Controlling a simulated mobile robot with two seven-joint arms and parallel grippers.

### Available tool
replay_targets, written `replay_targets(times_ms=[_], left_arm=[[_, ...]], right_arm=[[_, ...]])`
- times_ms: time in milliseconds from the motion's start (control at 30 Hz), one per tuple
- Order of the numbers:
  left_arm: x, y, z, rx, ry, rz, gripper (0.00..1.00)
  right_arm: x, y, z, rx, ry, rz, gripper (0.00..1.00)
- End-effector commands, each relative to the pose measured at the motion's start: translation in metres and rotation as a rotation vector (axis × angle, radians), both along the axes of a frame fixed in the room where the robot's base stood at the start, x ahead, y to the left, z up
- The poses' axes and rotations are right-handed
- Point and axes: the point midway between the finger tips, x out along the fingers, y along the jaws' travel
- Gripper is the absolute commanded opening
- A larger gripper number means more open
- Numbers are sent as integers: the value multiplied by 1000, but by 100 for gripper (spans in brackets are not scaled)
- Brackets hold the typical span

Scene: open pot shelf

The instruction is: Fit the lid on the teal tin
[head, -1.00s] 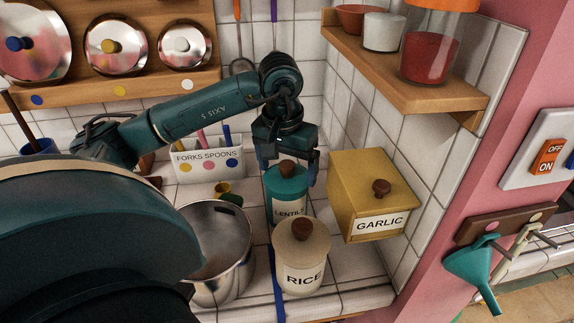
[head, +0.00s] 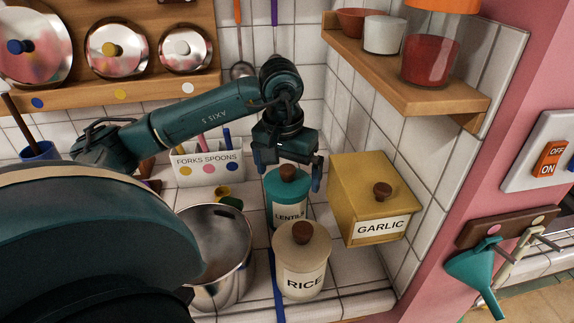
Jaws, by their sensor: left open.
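The teal tin (head: 287,212), labelled LENTILS, stands upright on the tiled counter. A teal lid (head: 278,183) with a brown knob (head: 288,173) sits on its top and looks level; whether it is fully seated I cannot tell. My left gripper (head: 290,172) is above the tin, pointing down. Its fingers are open, one on each side of the knob, apart from it. The lower front of the tin is partly hidden by the RICE jar. My right gripper does not show.
The cream RICE jar (head: 302,277) stands close in front of the tin. A yellow GARLIC box (head: 368,205) stands to the right, and a steel pot (head: 216,262) to the left. A FORKS SPOONS holder (head: 208,168) is behind. A wooden shelf (head: 422,92) overhangs at the upper right.

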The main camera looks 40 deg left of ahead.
Motion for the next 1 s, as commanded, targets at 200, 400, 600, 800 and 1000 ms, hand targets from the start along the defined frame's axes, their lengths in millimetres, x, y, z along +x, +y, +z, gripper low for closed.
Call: replay_targets(times_ms=[200,400,600,800,1000], left_arm=[[0,0,15,0,-7,0,100],[-6,-2,63,0,-9,0,100],[-11,-3,107,1,-5,1,100],[-14,-4,127,1,-3,0,100],[-15,-4,131,0,0,0,100]], right_arm=[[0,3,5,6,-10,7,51],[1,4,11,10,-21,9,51],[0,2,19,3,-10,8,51],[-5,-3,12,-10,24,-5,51],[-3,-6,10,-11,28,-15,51]])
